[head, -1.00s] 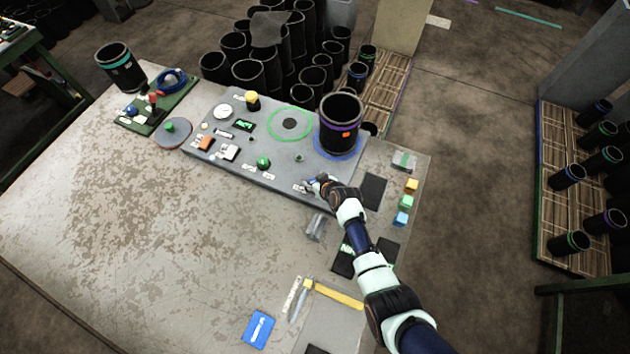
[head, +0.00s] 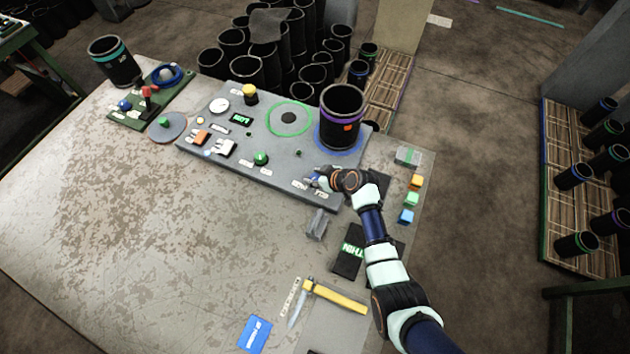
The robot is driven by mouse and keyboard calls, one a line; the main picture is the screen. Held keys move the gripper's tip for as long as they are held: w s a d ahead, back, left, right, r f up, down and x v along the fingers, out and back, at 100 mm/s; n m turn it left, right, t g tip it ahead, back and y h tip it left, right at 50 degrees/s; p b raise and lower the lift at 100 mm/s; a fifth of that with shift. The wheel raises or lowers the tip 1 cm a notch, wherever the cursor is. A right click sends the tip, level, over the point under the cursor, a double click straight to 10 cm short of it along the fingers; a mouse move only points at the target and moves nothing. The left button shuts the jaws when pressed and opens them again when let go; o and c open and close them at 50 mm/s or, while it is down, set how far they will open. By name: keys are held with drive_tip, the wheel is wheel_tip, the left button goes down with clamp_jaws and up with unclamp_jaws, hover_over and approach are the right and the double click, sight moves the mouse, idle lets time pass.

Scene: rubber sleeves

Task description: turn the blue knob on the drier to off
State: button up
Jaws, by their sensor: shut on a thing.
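The drier appears as a grey control panel (head: 215,165) lying on the table. The blue knob (head: 314,181) is at its front right corner, small and mostly covered by my fingers. Two small white labels lie just in front of it, too small to read. My gripper (head: 316,178) reaches in from the right, with its fingers low over the panel and closed around the blue knob. The way the knob points cannot be made out.
A black sleeve (head: 341,118) with a purple band stands on the panel's blue ring behind my gripper. A green knob (head: 261,158) and a yellow-topped button (head: 250,94) are on the panel. A clear grey block (head: 317,224) stands in front.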

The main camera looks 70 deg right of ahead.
drive_tip(key=n+y+b, duration=0.1)
drive_tip(key=n+b, duration=0.1)
drive_tip(key=n+y+b, duration=0.1)
drive_tip(key=y+b, duration=0.1)
drive_tip(key=b, duration=0.1)
drive_tip(key=shift+d+f+n, duration=0.1)
drive_tip(key=shift+f+n, duration=0.3)
drive_tip(key=n+y+b, duration=0.2)
drive_tip(key=n+b, duration=0.1)
drive_tip(key=b, duration=0.2)
drive_tip(key=shift+n+y+b, duration=0.3)
drive_tip(key=shift+y+b, duration=0.05)
drive_tip(key=shift+y, duration=0.05)
drive_tip(key=n+g+y+b, duration=0.1)
drive_tip(key=n+y+b, duration=0.1)
drive_tip(key=b, duration=0.3)
drive_tip(key=shift+n, duration=0.6)
drive_tip(key=b, duration=0.1)
drive_tip(key=n+g+y+b, duration=0.1)
drive_tip(key=b, duration=0.1)
drive_tip(key=shift+r+n, duration=0.2)
drive_tip(key=shift+n, duration=0.1)
drive_tip(key=o, duration=1.1)
drive_tip(key=shift+r, duration=0.15)
drive_tip(key=shift+o, duration=0.2)
drive_tip(key=shift+r, duration=0.1)
